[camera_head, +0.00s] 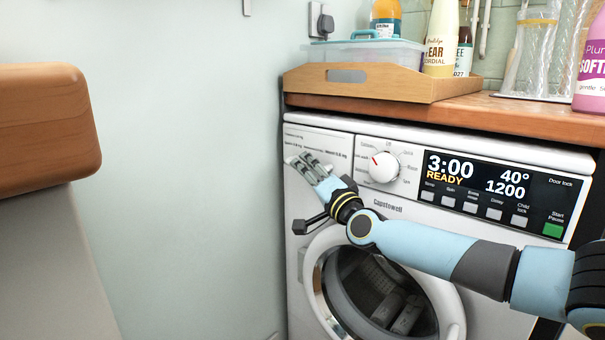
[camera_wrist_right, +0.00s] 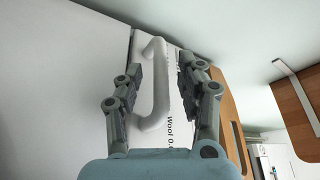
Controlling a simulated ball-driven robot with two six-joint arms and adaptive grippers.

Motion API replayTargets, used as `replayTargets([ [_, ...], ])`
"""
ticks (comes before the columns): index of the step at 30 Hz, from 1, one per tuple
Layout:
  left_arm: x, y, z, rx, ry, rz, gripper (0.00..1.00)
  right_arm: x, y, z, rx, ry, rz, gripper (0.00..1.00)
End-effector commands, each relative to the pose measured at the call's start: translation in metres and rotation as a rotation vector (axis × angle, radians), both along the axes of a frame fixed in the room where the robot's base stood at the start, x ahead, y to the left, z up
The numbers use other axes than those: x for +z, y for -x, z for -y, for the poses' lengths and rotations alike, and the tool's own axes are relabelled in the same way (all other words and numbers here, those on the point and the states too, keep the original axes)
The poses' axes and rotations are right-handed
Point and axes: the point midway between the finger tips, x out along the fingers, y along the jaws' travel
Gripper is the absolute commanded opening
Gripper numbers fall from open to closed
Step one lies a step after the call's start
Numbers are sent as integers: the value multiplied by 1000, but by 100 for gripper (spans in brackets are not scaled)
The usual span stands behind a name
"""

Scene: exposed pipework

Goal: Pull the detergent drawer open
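The detergent drawer (camera_head: 337,143) is the white panel with small print at the upper left of the white washing machine (camera_head: 480,232). Its front looks flush with the machine. In the right wrist view the drawer's white bar handle (camera_wrist_right: 157,95) stands out from the printed panel. My right gripper (camera_head: 298,158) is at the drawer front and hides part of it in the head view. In the wrist view the right gripper (camera_wrist_right: 160,68) is open, one finger on each side of the handle, with gaps showing between fingers and bar. My left gripper is in neither view.
A round dial (camera_head: 384,168) and a lit display (camera_head: 478,180) sit right of the drawer. The round door (camera_head: 453,310) is below my right arm. A wooden tray (camera_head: 437,90) stands on the worktop (camera_head: 530,119) above. Open space lies left of the machine, before a wooden-topped unit (camera_head: 45,122).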

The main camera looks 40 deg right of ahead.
Motion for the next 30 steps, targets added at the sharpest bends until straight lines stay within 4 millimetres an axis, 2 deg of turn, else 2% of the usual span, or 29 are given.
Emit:
replayTargets([
  [3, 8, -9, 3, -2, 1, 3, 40, 1, -14, 4, -1, -1, 0, 38],
  [6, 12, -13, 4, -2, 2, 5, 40, 3, -19, 5, 0, -2, -2, 38],
  [14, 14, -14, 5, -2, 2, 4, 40, 4, -21, 5, 0, -1, -2, 38],
  [15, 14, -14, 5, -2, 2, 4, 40, 4, -21, 5, 0, 0, -1, 37],
  [24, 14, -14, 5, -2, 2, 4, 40, 4, -21, 5, 0, -1, -2, 0],
  [30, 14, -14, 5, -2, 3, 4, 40, 4, -21, 5, 0, -1, -2, 0],
])
